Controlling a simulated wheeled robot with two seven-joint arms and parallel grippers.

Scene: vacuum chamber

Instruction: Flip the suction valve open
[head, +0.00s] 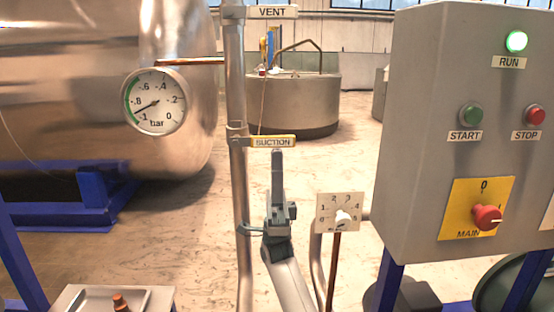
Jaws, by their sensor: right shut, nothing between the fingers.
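The suction valve (237,134) sits on a vertical metal pipe in the middle of the head view. A yellow-edged piece marked SUCTION (273,141) sticks out level to its right. My right gripper (277,153) points up from below, shut and empty, with its fingertips just under the SUCTION piece. I cannot tell whether they touch it. My left gripper is not in view.
A pressure gauge (154,101) is in front of the big steel tank (60,60) at left. A VENT plate (272,12) is higher on the pipe. A small dial plate (325,222) stands right of my gripper. A grey control box (430,110) with a lit RUN lamp fills the right.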

